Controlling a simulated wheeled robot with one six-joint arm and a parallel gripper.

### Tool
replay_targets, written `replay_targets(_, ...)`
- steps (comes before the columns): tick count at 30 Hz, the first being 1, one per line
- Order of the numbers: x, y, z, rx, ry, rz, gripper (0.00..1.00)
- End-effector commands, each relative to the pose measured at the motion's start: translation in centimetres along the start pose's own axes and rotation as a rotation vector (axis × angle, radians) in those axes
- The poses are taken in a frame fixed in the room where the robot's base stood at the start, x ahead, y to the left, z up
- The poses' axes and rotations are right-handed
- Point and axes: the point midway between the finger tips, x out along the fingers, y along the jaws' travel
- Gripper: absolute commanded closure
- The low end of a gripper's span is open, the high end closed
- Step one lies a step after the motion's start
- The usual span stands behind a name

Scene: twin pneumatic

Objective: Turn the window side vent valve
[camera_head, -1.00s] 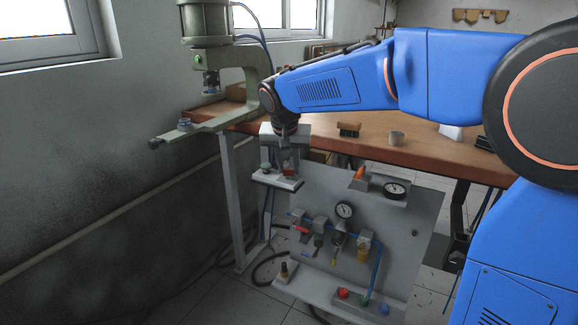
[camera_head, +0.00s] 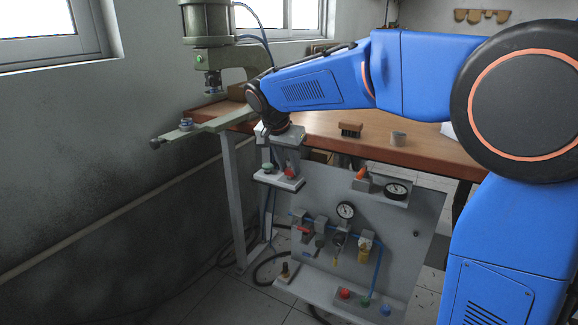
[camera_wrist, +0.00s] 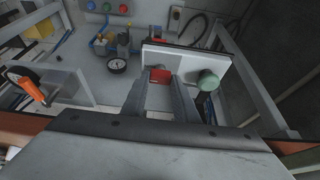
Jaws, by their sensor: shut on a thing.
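My gripper (camera_wrist: 161,78) points down at a small pale shelf (camera_wrist: 207,59) at the top left of the grey panel. Its two fingers are shut on a small red block-like knob (camera_wrist: 160,76) on that shelf. The same red knob (camera_head: 289,172) shows under my gripper (camera_head: 288,166) in the head view. A round green knob (camera_wrist: 208,80) stands beside it, outside the fingers. A red-handled fitting (camera_head: 304,229) sits lower on the panel, and an orange lever (camera_head: 361,174) sits at its top. No label shows which part is the window side vent valve.
The grey panel (camera_head: 405,235) carries gauges (camera_head: 345,210) and a blue hose. Red, green and blue buttons (camera_head: 343,293) line its lower ledge. A green press (camera_head: 208,60) stands left of my wrist.

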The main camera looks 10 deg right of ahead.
Motion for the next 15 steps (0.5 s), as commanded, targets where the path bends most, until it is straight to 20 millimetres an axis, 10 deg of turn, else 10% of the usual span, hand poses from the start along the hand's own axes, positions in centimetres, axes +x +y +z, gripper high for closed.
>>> replay_targets(5,-0.02,-0.03,0.02,0.0,-0.001,-0.001,0.96)
replay_targets(6,-0.02,-0.02,0.02,0.0,-0.001,-0.001,0.64)
replay_targets(7,-0.02,-0.02,0.02,0.0,-0.001,-0.001,0.57)
replay_targets(15,-0.01,-0.01,0.01,-0.001,0.0,-0.001,0.55)
